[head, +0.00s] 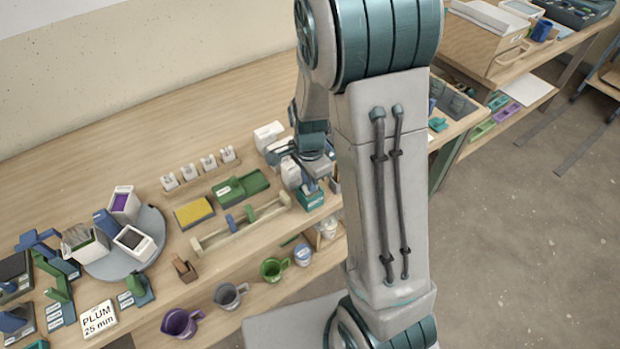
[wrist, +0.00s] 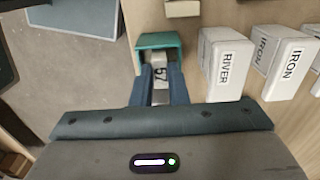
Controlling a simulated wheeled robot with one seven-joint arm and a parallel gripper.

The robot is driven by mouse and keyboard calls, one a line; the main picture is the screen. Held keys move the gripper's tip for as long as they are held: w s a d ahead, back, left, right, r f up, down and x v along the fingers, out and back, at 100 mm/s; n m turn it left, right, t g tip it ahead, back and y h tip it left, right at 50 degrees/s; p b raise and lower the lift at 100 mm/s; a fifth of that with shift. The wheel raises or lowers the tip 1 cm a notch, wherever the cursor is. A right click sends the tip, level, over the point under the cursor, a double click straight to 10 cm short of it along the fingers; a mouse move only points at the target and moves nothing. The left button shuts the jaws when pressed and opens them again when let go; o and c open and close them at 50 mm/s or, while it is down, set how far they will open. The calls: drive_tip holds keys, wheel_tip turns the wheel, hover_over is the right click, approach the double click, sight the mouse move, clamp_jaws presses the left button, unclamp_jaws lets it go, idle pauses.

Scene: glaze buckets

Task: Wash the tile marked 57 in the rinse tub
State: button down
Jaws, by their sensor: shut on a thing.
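In the wrist view, a pale tile marked 57 (wrist: 160,76) is between the two fingers of my gripper (wrist: 160,88), which is shut on it. The tile's far end is at a small teal box (wrist: 160,40); I cannot tell how deep inside it is. In the head view, a teal box with a white label (head: 310,199) is at the bench's front edge, below my wrist. My arm hides the tile and most of the gripper there. I cannot tell which vessel is the rinse tub.
White blocks marked RIVER (wrist: 224,62) and IRON (wrist: 290,70) stand right of the gripper in the wrist view. A yellow sponge-like block (head: 194,212), a green tray (head: 240,187) and a grey turntable (head: 150,254) are on the bench. Purple (head: 180,323), grey and green jugs stand lower.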

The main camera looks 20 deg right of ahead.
drive_tip(key=shift+f, duration=0.35)
idle(1.7)
drive_tip(key=shift+r+p, duration=2.7)
drive_tip(key=shift+r, duration=0.35)
wheel_tip(320, 180, up, 3)
drive_tip(key=shift+f+p, duration=0.1)
drive_tip(key=shift+p, duration=1.15)
